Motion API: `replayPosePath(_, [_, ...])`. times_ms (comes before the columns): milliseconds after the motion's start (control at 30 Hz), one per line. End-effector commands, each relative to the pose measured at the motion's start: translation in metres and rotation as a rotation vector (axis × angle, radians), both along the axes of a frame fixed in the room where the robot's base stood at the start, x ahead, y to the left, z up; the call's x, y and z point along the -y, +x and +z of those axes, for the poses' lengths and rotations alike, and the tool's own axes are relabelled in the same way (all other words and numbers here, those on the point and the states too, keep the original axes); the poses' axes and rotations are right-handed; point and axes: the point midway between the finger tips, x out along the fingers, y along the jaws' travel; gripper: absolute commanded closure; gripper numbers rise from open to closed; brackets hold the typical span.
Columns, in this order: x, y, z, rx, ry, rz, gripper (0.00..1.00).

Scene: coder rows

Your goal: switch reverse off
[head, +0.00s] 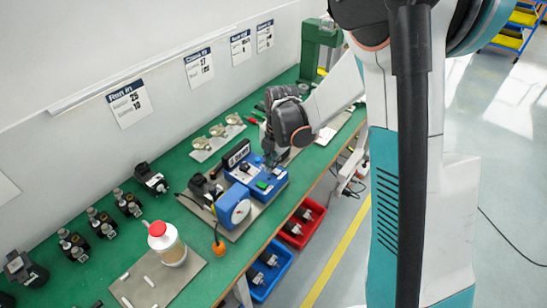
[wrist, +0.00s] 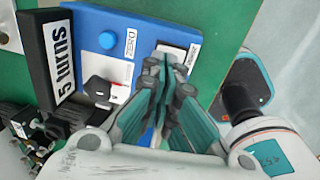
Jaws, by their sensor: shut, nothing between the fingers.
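The blue control box (head: 281,186) stands on the green bench. In the wrist view the box (wrist: 88,20) shows its top panel, with a round blue button (wrist: 107,40) beside a label reading ZERO (wrist: 130,43). A second white label (wrist: 192,55) lies right by my fingertips; its text is too small to read surely. The reverse switch itself cannot be made out; my fingers may hide it. My gripper (wrist: 160,65) is shut and empty, its tips at or just above the panel; contact cannot be told. In the head view my gripper (head: 271,157) is over the box's far part.
A black "5 turns" sign (wrist: 62,60) stands left of the panel, near a black switch (wrist: 97,88). A blue round-faced device (head: 233,207) is in front of the box. A red-capped bottle (head: 168,246) stands nearer. Red (head: 304,222) and blue (head: 268,275) bins sit below the bench edge.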

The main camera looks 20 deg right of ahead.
Motion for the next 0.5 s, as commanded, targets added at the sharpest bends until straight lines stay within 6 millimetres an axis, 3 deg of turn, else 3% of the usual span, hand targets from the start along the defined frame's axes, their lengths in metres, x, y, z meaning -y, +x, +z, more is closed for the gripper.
replayPosePath(133, [-0.0008, 0.0014, -0.0109, 0.0, 0.0, 0.0, 1.0])
replayPosePath(500, [-0.001, 0.0014, -0.012, 0.0, 0.0, 0.0, 1.0])
